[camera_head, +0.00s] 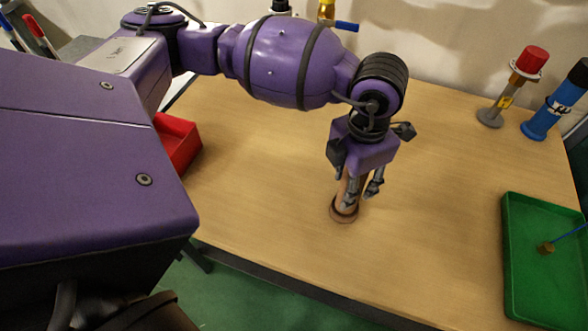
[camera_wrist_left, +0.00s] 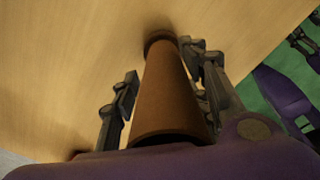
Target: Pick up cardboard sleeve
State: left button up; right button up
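The cardboard sleeve (camera_head: 344,207) is a brown, slightly tapered tube standing upright on the wooden table, with a wider ring at its foot. My left gripper (camera_head: 362,190) points down over its upper part and hides its top in the head view. In the left wrist view, the sleeve (camera_wrist_left: 165,90) stands between the two fingers of my left gripper (camera_wrist_left: 165,85). A gap shows between the sleeve and the left finger. The right finger is close beside the sleeve; contact there is unclear.
A green tray (camera_head: 512,290) lies at the right. A red-capped stand (camera_head: 505,95) and a blue bottle (camera_head: 552,112) are at the back right. A red bin (camera_head: 178,143) is at the left, partly hidden by my body. The table around the sleeve is clear.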

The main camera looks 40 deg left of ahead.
pick_arm(q)
jog(key=c, duration=0.8)
jog(key=shift+c, duration=0.4)
jog(key=shift+r, duration=0.1)
